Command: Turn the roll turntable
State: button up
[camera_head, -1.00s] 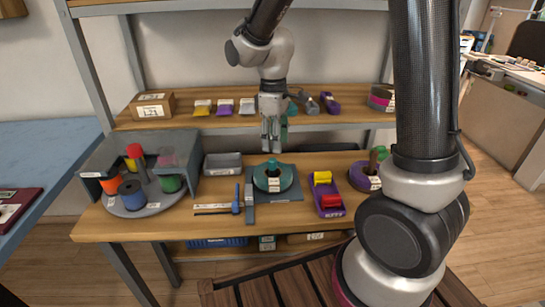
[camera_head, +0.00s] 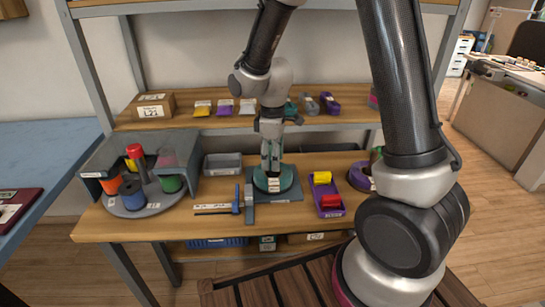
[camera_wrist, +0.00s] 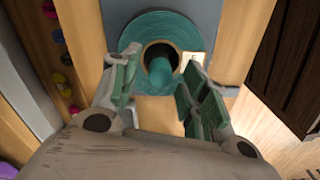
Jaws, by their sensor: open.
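The roll turntable, a round grey disc (camera_head: 118,210), sits at the left end of the bench, partly under a grey housing (camera_head: 100,158). It carries a blue roll (camera_head: 132,196), a green roll (camera_head: 170,184), an orange roll (camera_head: 110,186) and a red-topped post (camera_head: 134,151). My gripper (camera_head: 271,169) is well to its right, pointing down just above a teal round piece (camera_head: 287,183).
The teal piece rests on a blue-grey plate (camera_head: 290,197). A grey bin (camera_head: 222,163), a blue-handled tool (camera_head: 236,203) and a purple tray (camera_head: 328,206) with red and yellow pieces stand around it. A shelf (camera_head: 190,121) with boxes runs behind and above.

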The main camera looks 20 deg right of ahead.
grip_shut()
jog(key=shift+m, duration=0.5)
jog(key=shift+m, duration=11.4)
jog(key=shift+m, duration=0.7)
